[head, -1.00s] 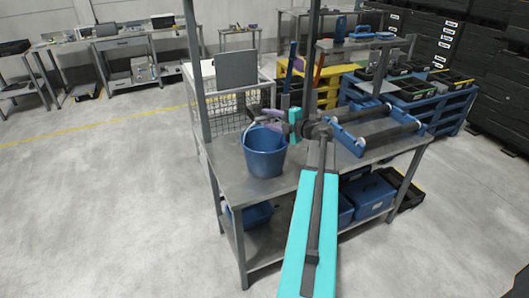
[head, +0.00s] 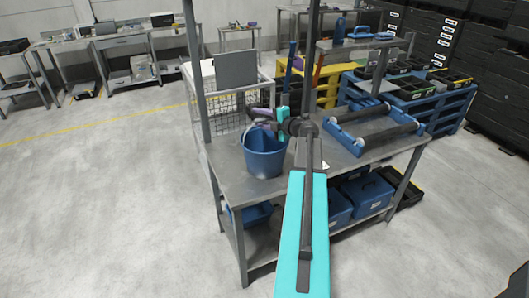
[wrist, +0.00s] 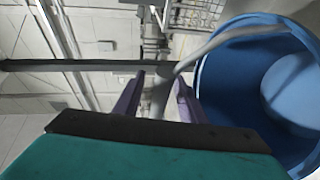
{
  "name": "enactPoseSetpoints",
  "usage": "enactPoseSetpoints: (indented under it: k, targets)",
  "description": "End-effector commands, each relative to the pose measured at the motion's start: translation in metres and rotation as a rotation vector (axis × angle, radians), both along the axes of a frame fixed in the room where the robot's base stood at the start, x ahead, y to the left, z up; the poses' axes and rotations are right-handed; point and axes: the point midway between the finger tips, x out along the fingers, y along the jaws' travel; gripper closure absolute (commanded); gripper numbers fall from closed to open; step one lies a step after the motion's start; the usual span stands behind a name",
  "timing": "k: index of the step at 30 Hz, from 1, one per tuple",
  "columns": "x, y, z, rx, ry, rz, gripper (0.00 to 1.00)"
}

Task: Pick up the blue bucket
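The blue bucket (head: 264,152) stands upright on the grey workbench (head: 230,185), left of my arm. In the wrist view the bucket (wrist: 215,85) fills the right side, and I see into it. Its grey handle (wrist: 222,42) arcs from the rim to between my fingers. My gripper (wrist: 158,98) has two purple fingers standing apart, one on each side of the handle, with visible gaps. In the head view the fingertips are small and partly hidden by the wrist, close to the bucket's upper rim.
A blue frame with dark rollers (head: 372,128) lies on the bench to the right. Bench posts (head: 194,80) rise nearby. A wire basket cart with a grey panel (head: 236,70) stands behind. Blue boxes (head: 368,192) sit on the lower shelf. Floor at left is clear.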

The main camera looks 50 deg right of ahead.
Motion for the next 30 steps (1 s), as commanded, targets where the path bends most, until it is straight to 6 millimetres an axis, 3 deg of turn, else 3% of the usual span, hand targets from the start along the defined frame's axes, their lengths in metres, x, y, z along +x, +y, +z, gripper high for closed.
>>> enactPoseSetpoints:
  k: [19,26,30]
  targets:
    - [0.0065,0.0017,-0.0012,-0.001,0.000,0.002,0.63]
    - [0.0064,0.0015,-0.0012,0.000,0.000,0.002,1.00]
    - [0.0063,0.0015,-0.0012,-0.001,0.000,0.002,1.00]
